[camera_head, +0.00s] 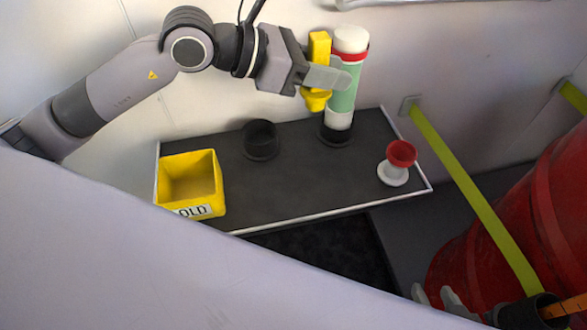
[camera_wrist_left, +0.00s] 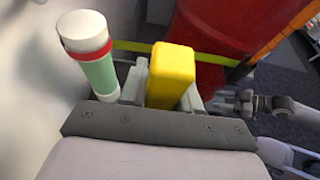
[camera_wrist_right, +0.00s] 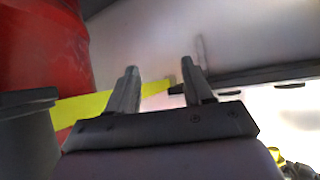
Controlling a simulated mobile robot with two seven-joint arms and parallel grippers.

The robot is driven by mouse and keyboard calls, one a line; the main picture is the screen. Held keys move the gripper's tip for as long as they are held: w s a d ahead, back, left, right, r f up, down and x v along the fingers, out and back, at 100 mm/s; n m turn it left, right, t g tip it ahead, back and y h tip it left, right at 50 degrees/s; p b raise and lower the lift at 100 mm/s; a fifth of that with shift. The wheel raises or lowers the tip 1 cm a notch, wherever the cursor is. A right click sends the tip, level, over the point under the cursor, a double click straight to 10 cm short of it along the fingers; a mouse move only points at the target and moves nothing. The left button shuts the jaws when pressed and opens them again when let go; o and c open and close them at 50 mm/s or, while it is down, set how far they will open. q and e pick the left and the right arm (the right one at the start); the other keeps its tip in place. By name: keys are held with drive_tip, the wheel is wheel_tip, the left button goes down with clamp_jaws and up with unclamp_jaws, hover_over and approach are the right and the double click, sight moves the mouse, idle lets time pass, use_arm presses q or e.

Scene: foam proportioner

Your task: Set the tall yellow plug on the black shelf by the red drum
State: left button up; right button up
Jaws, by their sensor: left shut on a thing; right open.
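The tall yellow plug (camera_head: 319,47) is held in my left gripper (camera_head: 318,78), above the black shelf (camera_head: 300,165). It stands roughly upright between the fingers, and its lower end is clear of the shelf. The left wrist view shows the yellow plug (camera_wrist_left: 172,75) between the two fingers. The red drum (camera_head: 510,230) is at the lower right in the head view, and in the right wrist view it fills the upper left (camera_wrist_right: 40,50). My right gripper (camera_wrist_right: 160,80) is open and empty near the drum; the head view shows it partly at the bottom right (camera_head: 440,300).
A green and white cylinder (camera_head: 343,85) stands in a black ring close to the left gripper. An empty black ring (camera_head: 261,140), a yellow bin (camera_head: 190,183) and a red-topped white spool (camera_head: 395,165) are also on the shelf. A yellow-green strap (camera_head: 465,185) runs from wall to drum.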

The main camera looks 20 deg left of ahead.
use_arm(q)
wheel_tip(320, 180, down, 19)
drive_tip(key=b, duration=0.4)
drive_tip(key=shift+r+b, duration=0.15)
drive_tip(key=shift+b, duration=0.15)
drive_tip(key=shift+f, duration=0.5)
drive_tip(key=shift+r, duration=0.1)
use_arm(e)
drive_tip(key=shift+n+t+y, duration=0.5)
drive_tip(key=shift+y, duration=0.1)
drive_tip(key=a, duration=0.1)
drive_tip(key=w+a+r, duration=0.1)
drive_tip(key=a, duration=0.1)
drive_tip(key=shift+w+a+r, duration=0.2)
drive_tip(key=shift+w+r, duration=0.1)
drive_tip(key=shift+r, duration=0.1)
drive_tip(key=shift+f, duration=0.1)
use_arm(q)
drive_tip(key=o, duration=1.1)
drive_tip(key=shift+f, duration=0.2)
drive_tip(key=shift+c, duration=0.2)
use_arm(e)
drive_tip(key=shift+f, duration=0.1)
